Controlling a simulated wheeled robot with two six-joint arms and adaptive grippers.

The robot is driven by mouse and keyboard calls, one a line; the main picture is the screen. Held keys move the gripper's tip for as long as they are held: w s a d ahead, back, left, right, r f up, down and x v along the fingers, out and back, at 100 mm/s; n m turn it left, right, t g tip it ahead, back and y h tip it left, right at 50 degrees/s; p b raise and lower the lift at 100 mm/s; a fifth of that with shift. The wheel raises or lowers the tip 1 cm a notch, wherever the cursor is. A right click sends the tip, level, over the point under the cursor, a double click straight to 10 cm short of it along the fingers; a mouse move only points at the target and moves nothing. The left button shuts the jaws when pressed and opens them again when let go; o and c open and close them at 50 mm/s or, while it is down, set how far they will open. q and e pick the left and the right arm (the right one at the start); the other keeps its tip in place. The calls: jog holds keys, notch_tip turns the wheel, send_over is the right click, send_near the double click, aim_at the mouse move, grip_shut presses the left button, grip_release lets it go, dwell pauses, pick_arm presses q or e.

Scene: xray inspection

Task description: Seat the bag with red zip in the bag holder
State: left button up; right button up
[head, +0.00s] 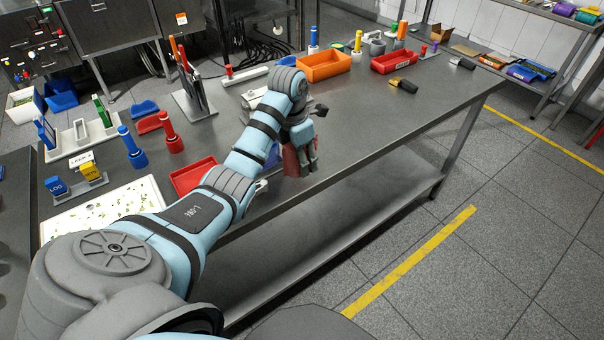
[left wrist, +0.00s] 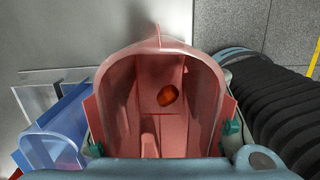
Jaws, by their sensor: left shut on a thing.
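My left gripper (head: 304,150) is over the front part of the grey table. It is shut on a red scoop-like thing (head: 291,162), which hangs below the wrist. In the left wrist view this red scoop (left wrist: 190,72) is open towards the camera, between the finger pads, with a small orange-red piece (left wrist: 168,95) inside. I cannot make out a bag with a red zip for certain. A dark upright stand (head: 200,107) with red and orange parts is at the back left; I cannot tell whether it is the bag holder. My right gripper is out of view.
On the grey table (head: 345,135), a red tray (head: 193,176) lies left of my gripper. Red and blue upright handles stand behind it. An orange bin (head: 325,66) and a red bin (head: 394,62) are farther back. The table's right part is mostly clear.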

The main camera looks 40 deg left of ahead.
pick_arm(q)
notch_tip(320, 180, down, 3)
jog(key=shift+s+r+p, duration=0.1)
jog(key=shift+p, duration=0.3)
jog(key=o, duration=1)
jog(key=shift+f, duration=0.2)
